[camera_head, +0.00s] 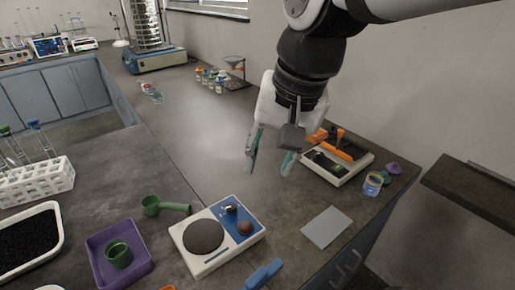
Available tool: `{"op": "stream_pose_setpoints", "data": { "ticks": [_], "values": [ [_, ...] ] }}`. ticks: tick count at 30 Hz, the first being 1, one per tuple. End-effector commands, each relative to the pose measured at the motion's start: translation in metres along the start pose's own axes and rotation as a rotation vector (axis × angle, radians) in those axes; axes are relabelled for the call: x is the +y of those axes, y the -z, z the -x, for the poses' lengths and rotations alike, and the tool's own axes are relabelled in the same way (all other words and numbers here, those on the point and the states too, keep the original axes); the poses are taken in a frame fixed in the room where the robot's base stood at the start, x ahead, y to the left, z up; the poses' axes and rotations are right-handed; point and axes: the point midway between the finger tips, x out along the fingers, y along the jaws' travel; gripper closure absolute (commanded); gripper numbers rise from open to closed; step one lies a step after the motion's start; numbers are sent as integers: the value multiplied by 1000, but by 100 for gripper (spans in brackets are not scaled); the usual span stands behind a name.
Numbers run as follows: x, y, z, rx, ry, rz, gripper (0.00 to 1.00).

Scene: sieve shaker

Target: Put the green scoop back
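The green scoop (152,206) lies on the grey bench at the lower left of the middle. Its bowl is to the left, and its handle points right, toward a white balance (188,243) with a dark round pan. I cannot tell whether the handle touches the balance. My gripper (269,164) hangs above the bench, up and to the right of the scoop, pointing down. Its two teal fingertips are spread apart, and nothing shows between them. A purple tray (97,248) with a green cup (119,254) in it is left of the balance.
A white tray (357,171) with dark and orange items stands right of my gripper, near a small jar (373,184). A grey plate (326,227) and a blue object (264,274) lie at the front. A white test-tube rack (38,183) stands left. The middle bench is clear.

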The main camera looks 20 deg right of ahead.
Motion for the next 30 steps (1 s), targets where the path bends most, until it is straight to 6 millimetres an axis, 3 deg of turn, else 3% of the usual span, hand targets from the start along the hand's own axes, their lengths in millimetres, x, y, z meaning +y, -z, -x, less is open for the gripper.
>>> {"op": "stream_pose_setpoints", "data": {
  "ticks": [6, 12, 23, 30],
  "values": [
    [46, -44, 8, 72, -34, 301, 61],
    [68, -66, 6, 102, -74, 466, 61],
    [72, -70, 5, 106, -84, 504, 61],
    [70, -69, 17, 126, -81, 505, 61]
  ]
}}
